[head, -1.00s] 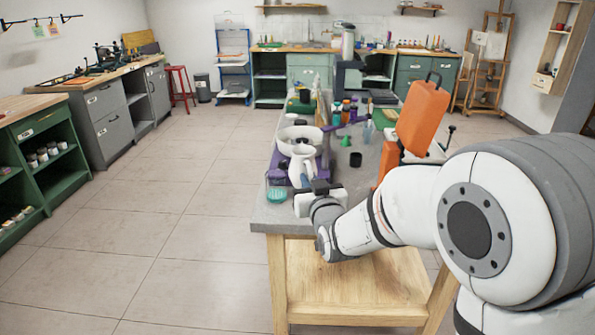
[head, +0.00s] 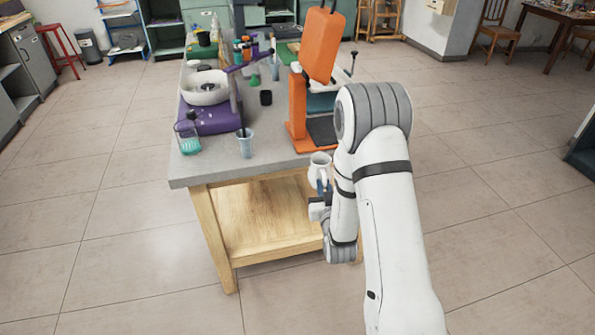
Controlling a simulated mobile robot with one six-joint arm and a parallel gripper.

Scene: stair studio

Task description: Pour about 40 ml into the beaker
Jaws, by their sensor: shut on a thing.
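A glass beaker (head: 188,143) with teal liquid in its lower part stands near the left front corner of the grey table, in the head view. My gripper (head: 323,192) is shut on a white jug (head: 319,168), apparently by its handle side. The jug looks roughly upright, at the table's front edge on the right, well to the right of the beaker. Its contents cannot be made out. My arm partly hides the gripper's fingers.
A clear cup (head: 245,145) with a dark stick stands between beaker and jug. The grey table's front strip (head: 215,168) is bare.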

